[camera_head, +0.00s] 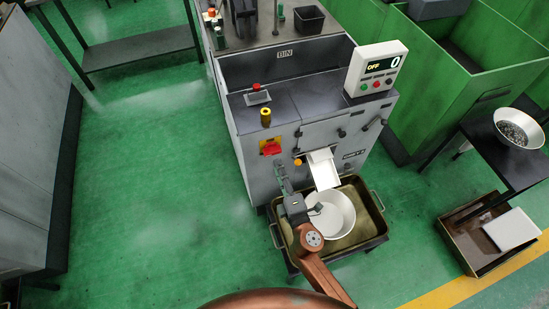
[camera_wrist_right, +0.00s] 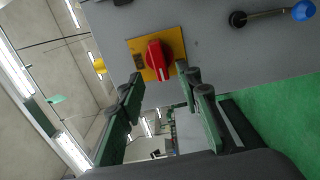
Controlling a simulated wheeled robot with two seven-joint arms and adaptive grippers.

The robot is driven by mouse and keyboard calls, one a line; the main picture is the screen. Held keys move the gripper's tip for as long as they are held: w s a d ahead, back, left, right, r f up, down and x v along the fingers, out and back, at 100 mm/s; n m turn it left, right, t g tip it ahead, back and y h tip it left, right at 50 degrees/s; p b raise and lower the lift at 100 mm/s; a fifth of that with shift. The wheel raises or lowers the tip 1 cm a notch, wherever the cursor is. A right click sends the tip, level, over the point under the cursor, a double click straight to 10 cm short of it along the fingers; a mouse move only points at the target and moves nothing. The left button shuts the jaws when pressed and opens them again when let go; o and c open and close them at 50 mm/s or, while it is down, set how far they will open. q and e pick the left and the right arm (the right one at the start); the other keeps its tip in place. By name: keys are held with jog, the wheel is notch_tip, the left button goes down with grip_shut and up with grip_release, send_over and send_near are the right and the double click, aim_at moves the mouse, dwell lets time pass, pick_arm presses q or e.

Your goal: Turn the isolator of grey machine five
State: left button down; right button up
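The grey machine (camera_head: 255,165) stands in the middle of the head view; the small label on its front is too small to read. My right gripper (camera_head: 280,172) is just below the isolator. In the wrist view the right gripper (camera_wrist_right: 160,75) is open, with nothing between its fingers. My left gripper is out of view.
A display box (camera_head: 376,69) reads OFF and 0. A white chute (camera_head: 322,168) and a tray (camera_head: 372,225) with a white bowl (camera_head: 333,213) sit right of my gripper. A blue-tipped lever (camera_wrist_right: 302,12) juts out. Green floor on the left is clear.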

jog(key=shift+v, duration=2.35)
jog(key=shift+a, duration=0.1)
